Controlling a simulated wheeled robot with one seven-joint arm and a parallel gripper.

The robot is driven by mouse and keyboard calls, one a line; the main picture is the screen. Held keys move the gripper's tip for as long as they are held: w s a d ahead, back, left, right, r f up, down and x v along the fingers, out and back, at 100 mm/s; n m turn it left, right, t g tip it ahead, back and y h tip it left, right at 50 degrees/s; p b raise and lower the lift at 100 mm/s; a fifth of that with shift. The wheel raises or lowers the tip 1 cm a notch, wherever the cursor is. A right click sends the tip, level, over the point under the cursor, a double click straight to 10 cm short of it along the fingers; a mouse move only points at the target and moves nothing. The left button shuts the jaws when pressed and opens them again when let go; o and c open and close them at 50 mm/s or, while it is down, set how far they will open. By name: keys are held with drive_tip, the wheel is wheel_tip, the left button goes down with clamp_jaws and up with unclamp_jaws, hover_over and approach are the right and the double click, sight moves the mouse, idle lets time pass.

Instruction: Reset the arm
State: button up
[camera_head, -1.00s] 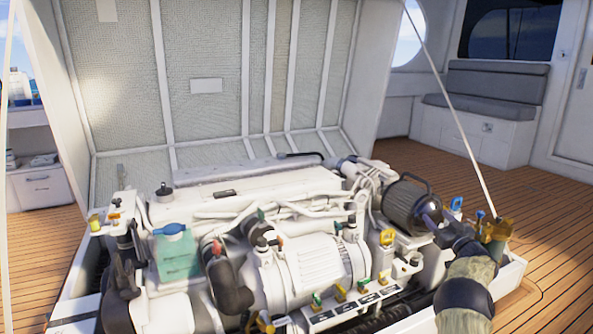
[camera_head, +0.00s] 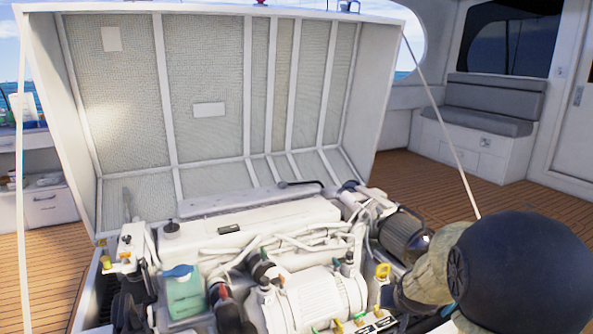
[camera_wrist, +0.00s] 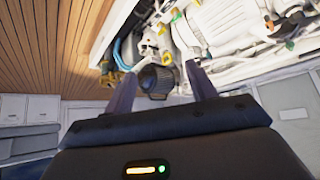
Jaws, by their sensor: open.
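My gripper (camera_wrist: 160,85) shows in the wrist view with its two fingers spread apart, open, with nothing held between them. A dark ribbed cylinder on the engine (camera_wrist: 155,80) shows between and beyond the fingers; I cannot tell how far off it is. In the head view my arm (camera_head: 520,270) fills the lower right, its large dark joint close to the camera. My gripper is hidden in the head view. The engine (camera_head: 270,235) sits in its bay under the raised hatch (camera_head: 215,85).
The dark cylinder (camera_head: 403,235) stands at the engine's right end, close by my arm. A thin stay (camera_head: 440,120) runs from the hatch's upper right corner down to the right. Wooden deck (camera_head: 400,172) lies open at right, before a grey bench (camera_head: 480,108).

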drive_tip(key=s+a+n+g+y+p, duration=0.1)
drive_tip(key=s+a+g, duration=0.15)
drive_tip(key=s, duration=0.35)
drive_tip(key=s+a+r+n+g+p, duration=0.1)
drive_tip(key=s+a, duration=0.2)
drive_tip(key=s, duration=0.3)
drive_tip(key=s+a+n+g+y+p, duration=0.1)
drive_tip(key=s+a+p, duration=0.15)
drive_tip(key=s, duration=0.35)
drive_tip(key=w+p+v, duration=0.2)
drive_tip(key=p+v, duration=1)
drive_tip(key=w+a+r+p+v, duration=0.1)
drive_tip(key=w+p+v, duration=0.2)
drive_tip(key=p+v, duration=0.9)
drive_tip(key=w+r+p+v, duration=0.1)
drive_tip(key=w+p+v, duration=0.2)
drive_tip(key=p+v, duration=1)
drive_tip(key=shift+a, duration=0.3)
drive_tip(key=shift+w, duration=0.1)
